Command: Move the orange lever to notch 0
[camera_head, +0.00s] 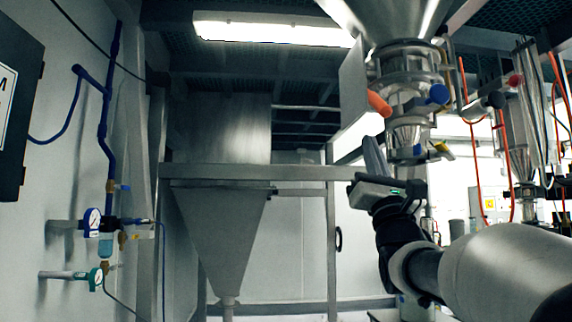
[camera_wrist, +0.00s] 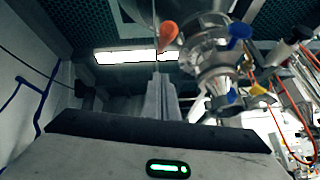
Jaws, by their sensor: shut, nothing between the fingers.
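The orange lever (camera_head: 379,103) sticks out from the left side of the metal valve assembly (camera_head: 408,70) below a steel hopper. In the wrist view the orange lever (camera_wrist: 168,36) shows just above the fingertips, with its rounded end pointing up. My gripper (camera_head: 372,142) is below and slightly left of the lever, fingers pointing up. A gap shows between fingertips and lever. In the wrist view my gripper (camera_wrist: 158,80) has its fingers together and empty. No notch marks can be read in either view.
A blue knob (camera_head: 438,94) and a yellow handle (camera_head: 442,147) sit on the assembly's right side. A flat metal plate (camera_head: 354,82) stands left of the lever. A steel frame beam (camera_head: 260,172) crosses behind my gripper. Open space lies left of the fingers.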

